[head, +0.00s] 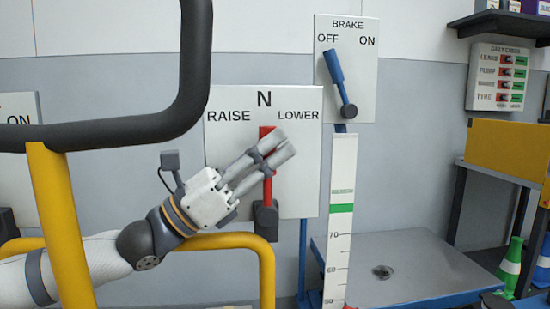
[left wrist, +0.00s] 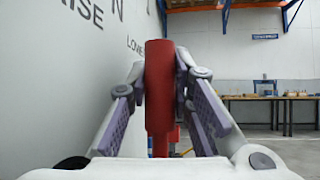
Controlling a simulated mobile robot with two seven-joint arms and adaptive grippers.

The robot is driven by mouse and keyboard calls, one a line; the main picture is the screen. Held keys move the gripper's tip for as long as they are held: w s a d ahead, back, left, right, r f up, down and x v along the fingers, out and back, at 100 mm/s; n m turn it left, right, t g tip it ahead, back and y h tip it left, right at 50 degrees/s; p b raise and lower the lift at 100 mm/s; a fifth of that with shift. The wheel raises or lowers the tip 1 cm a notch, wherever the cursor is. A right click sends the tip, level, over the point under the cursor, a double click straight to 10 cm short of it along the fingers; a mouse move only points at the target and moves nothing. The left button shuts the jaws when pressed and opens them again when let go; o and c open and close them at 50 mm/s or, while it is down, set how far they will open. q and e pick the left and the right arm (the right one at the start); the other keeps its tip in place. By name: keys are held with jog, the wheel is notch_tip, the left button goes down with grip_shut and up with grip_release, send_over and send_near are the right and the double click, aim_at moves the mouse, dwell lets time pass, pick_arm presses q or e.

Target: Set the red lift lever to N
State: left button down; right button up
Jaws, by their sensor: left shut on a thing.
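The red lift lever (head: 267,190) stands upright on its white panel (head: 222,150), pointing up at the letter N, between RAISE on the left and LOWER on the right. Its dark pivot block is at the bottom. My left gripper (head: 280,146) reaches in from the left and is shut on the upper part of the lever, hiding some of it. In the left wrist view the thick red lever (left wrist: 159,85) stands between the two finger pads (left wrist: 160,95). My right gripper is not in view.
A blue brake lever (head: 337,76) on the panel to the right leans toward OFF. A white scale post (head: 341,210) stands right of the lift panel, by a grey platform (head: 400,270). A dark bar (head: 110,130) and yellow rails (head: 60,220) stand in front, near my arm.

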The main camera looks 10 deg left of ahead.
pick_arm(q)
jog(key=shift+a, duration=0.1)
dwell(0.3)
jog(key=c, duration=1.7)
grip_release()
jog(key=s+a+f, duration=0.1)
jog(key=s+a, duration=0.1)
jog(key=a, duration=0.2)
jog(key=s+a+f, duration=0.1)
jog(key=s+a, duration=0.2)
jog(key=a, duration=0.2)
jog(key=s+a, duration=0.3)
jog(key=a, duration=0.2)
jog(key=shift+f, duration=0.4)
